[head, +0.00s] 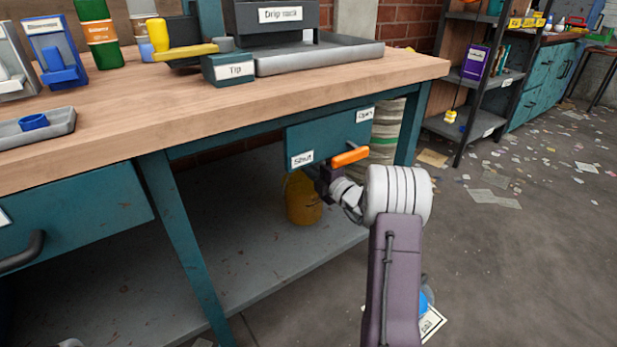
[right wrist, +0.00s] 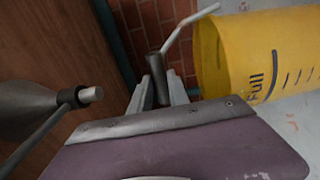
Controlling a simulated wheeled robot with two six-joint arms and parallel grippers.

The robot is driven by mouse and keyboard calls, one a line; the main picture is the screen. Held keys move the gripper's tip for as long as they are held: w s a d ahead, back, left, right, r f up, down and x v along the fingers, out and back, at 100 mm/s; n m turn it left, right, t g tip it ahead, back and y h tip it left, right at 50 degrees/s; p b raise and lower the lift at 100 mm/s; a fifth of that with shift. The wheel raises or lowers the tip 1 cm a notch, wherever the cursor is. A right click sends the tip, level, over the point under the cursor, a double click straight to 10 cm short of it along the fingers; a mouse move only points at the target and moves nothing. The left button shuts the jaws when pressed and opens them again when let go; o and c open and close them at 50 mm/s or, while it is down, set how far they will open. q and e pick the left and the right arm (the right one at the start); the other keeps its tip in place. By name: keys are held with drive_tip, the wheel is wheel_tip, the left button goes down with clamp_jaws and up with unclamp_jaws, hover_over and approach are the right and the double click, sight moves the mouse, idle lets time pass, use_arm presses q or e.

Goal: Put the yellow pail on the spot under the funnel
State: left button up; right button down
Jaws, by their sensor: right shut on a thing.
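The yellow pail (head: 303,205) is under the bench, over the lower shelf, partly behind my right gripper (head: 324,180). In the right wrist view the pail (right wrist: 260,50) shows level marks and the word "Full". My right gripper (right wrist: 158,92) is shut on the dark grip (right wrist: 160,80) of the pail's wire handle. A dark funnel (right wrist: 28,108) with a thin spout is at the left of that view, on the bench's underside. I cannot tell whether the pail touches the shelf. The spot under the funnel cannot be made out. My left gripper is not in view.
The wooden bench top (head: 180,130) is above my right arm. A teal panel (head: 325,138) marked "Shut" and "Open" has an orange lever (head: 350,156) close above the gripper. A bench leg (head: 185,245) stands left of the pail. The lower shelf (head: 235,270) has bare room in front.

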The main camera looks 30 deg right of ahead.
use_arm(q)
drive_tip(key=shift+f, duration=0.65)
use_arm(e)
drive_tip(key=shift+f, duration=0.5)
drive_tip(key=shift+f, duration=0.15)
drive_tip(key=c, duration=1.3)
unclamp_jaws()
drive_tip(key=shift+o, duration=0.2)
